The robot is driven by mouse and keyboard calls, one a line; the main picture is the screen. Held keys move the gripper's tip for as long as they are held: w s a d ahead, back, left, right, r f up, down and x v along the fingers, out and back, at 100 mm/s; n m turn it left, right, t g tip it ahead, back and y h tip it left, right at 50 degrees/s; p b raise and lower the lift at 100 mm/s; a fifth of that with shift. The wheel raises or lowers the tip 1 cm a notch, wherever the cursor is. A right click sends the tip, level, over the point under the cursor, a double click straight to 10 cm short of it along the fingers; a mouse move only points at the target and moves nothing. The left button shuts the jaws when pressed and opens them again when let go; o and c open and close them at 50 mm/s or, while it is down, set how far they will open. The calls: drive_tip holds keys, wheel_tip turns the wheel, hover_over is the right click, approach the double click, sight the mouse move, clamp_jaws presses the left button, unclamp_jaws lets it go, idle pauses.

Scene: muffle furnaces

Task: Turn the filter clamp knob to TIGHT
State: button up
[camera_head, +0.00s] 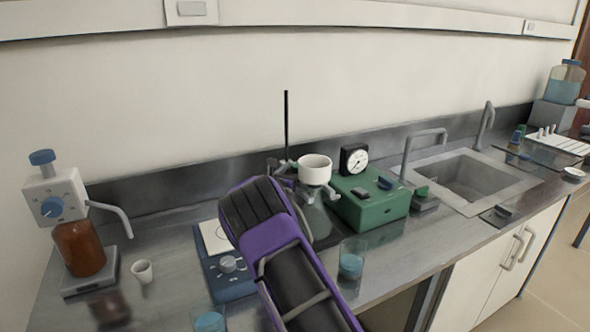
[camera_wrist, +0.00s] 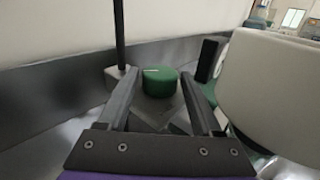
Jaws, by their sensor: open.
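A green round knob (camera_wrist: 160,84) with a pale line on its top shows in the wrist view, ahead of and between my fingers. My gripper (camera_wrist: 160,92) is open, with a finger on either side of the knob in the picture; I cannot tell whether they reach it. A grey clamp part (camera_wrist: 155,112) lies just below the knob. In the head view my purple arm hides the knob and most of my gripper. The white filter funnel (camera_head: 314,169) stands right of my arm, and it fills the right of the wrist view (camera_wrist: 275,95). No TIGHT marking is legible.
A dark upright rod (camera_head: 286,122) rises behind my arm; it also shows in the wrist view (camera_wrist: 119,38). A green pump box (camera_head: 372,205) with a black gauge (camera_head: 354,159) stands right. A beaker (camera_head: 352,260) and a blue hotplate (camera_head: 232,285) stand near my arm.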

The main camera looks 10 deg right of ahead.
drive_tip(key=shift+w, duration=0.1)
clamp_jaws()
idle(0.3)
drive_tip(key=shift+r+h, duration=0.1)
drive_tip(key=shift+h, duration=0.2)
drive_tip(key=shift+w+m+h, duration=0.1)
drive_tip(key=shift+m+h, duration=0.2)
drive_tip(key=shift+m, duration=0.2)
drive_tip(key=shift+a+m+g+h, duration=0.1)
drive_tip(key=shift+m+g+h, duration=0.4)
drive_tip(key=shift+g+h, duration=0.25)
drive_tip(key=shift+w+m+g+h+b, duration=0.2)
drive_tip(key=shift+m+g+h+b, duration=0.65)
drive_tip(key=shift+g+b, duration=0.3)
drive_tip(key=shift+r+m+g+h+b, duration=0.1)
drive_tip(key=shift+m+g+h+b, duration=0.25)
drive_tip(key=shift+b, duration=0.3)
drive_tip(key=shift+a, duration=0.1)
